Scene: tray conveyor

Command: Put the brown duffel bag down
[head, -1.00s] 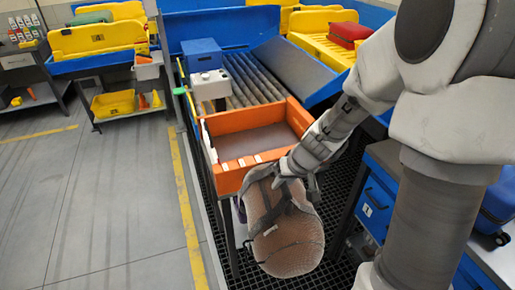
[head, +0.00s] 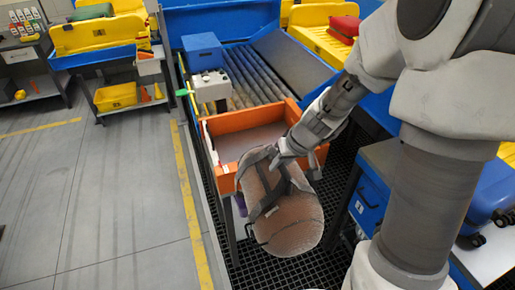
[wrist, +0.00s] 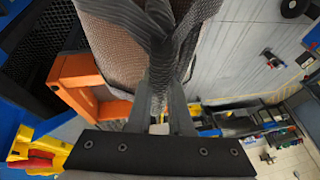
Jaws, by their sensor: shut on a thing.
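The brown duffel bag (head: 290,222) hangs from my gripper (head: 290,158) by its dark grey straps, in front of the orange tray's near wall. It is tilted, with its rounded end toward the camera. In the wrist view the gripper (wrist: 160,115) is shut on the bunched straps, and the bag (wrist: 115,45) fills the upper left. The orange tray (head: 222,178) sits at the near end of the conveyor and looks empty where I can see into it. The bag and my arm hide part of its near wall and right side.
A blue box (head: 203,52) and a white control box (head: 210,85) stand left of the rollers. Black grating (head: 330,200) lies below. A blue drawer unit (head: 368,205) stands right, with a blue suitcase (head: 490,195) on top. Grey floor (head: 100,200) at left is clear.

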